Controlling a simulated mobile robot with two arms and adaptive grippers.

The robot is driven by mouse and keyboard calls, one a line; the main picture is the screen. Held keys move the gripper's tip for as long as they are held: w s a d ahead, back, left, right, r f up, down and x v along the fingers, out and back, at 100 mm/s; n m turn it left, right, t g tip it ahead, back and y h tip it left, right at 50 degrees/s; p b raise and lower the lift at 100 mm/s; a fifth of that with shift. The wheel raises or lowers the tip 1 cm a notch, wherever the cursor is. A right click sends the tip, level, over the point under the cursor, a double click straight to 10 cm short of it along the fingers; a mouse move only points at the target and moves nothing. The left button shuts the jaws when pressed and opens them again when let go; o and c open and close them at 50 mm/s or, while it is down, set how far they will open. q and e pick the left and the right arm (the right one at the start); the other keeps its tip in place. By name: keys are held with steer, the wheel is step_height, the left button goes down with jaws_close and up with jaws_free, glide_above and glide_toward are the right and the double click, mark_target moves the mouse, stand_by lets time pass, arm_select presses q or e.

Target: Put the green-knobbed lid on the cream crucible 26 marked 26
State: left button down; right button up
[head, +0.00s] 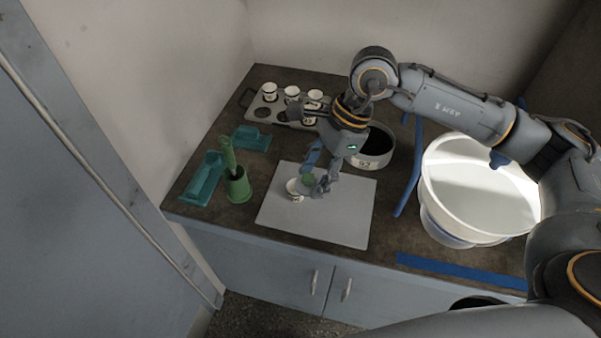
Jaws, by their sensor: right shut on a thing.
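My right gripper (316,184) reaches down over the pale grey board (345,228) and is shut on the green-knobbed lid (308,179) by its knob. A small cream crucible (293,190) stands on the board just left of the fingers. The lid is at or just above the crucible's right side; I cannot tell if they touch. The fingers hide part of both. The crucible's number is too small to read. My left gripper is not in view.
A tray (258,101) with several cream crucibles (292,93) stands at the back. A grey sieve pan (371,157) sits behind the board. A large white bucket (455,225) and blue strips (409,180) are right.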

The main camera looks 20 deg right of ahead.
steer(key=w+f+p, duration=0.1)
steer(key=w+f, duration=0.1)
steer(key=f, duration=0.1)
steer(key=w+f+p, duration=0.1)
steer(key=w+f, duration=0.2)
steer(key=w+f+p, duration=0.2)
steer(key=w+f, duration=0.1)
steer(key=f, duration=0.1)
steer(key=shift+w+d+f, duration=0.1)
steer(key=shift+w+d, duration=0.1)
steer(key=shift+w, duration=0.05)
steer(key=shift+f, duration=0.2)
steer(key=shift+f, duration=0.1)
steer(key=shift+f+b, duration=0.45)
steer(key=shift+b, duration=0.3)
steer(key=o, duration=0.8)
steer(key=shift+r, duration=0.1)
